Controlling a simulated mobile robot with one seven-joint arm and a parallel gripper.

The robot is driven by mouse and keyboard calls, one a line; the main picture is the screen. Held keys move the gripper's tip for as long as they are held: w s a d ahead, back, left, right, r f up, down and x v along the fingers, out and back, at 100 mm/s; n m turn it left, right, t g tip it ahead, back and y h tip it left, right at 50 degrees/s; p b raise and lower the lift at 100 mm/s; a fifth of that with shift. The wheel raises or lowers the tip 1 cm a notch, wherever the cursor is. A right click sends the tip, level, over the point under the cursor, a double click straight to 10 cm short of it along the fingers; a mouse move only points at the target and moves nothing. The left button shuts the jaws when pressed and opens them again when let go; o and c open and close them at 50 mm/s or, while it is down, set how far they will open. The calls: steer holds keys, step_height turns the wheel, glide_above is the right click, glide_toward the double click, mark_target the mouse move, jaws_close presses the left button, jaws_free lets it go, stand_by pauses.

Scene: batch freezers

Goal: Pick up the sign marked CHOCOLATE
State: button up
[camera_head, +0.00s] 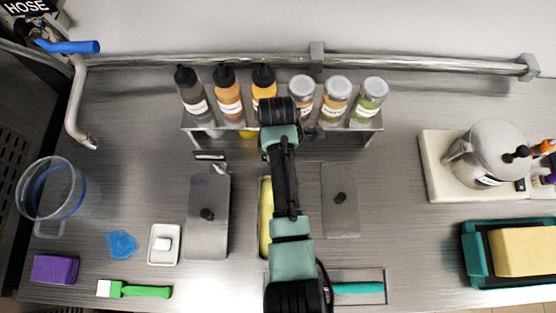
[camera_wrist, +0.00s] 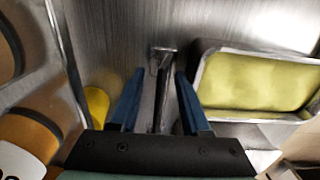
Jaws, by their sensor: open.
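No CHOCOLATE lettering can be read in either view. In the wrist view, a thin dark upright sign on a small metal base (camera_wrist: 163,50) stands between my gripper's blue fingers (camera_wrist: 158,95), seen nearly edge-on. The fingers are apart, with a gap on both sides of it. In the head view my arm hides this spot and most of my gripper. Another small sign-like stand (camera_head: 210,156) is behind the left lidded pan (camera_head: 208,235); its face cannot be read.
A metal rack (camera_head: 375,120) of several bottles stands behind my arm. A yellow-filled pan (camera_head: 265,220) lies beside it, also at right in the wrist view (camera_wrist: 255,83). A right lidded pan (camera_head: 340,220), a pitcher (camera_head: 50,195) and a machine (camera_head: 490,150) stand farther out.

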steer(key=shift+f, duration=0.1)
steer(key=shift+c, duration=0.2)
jaws_close()
stand_by(1.2)
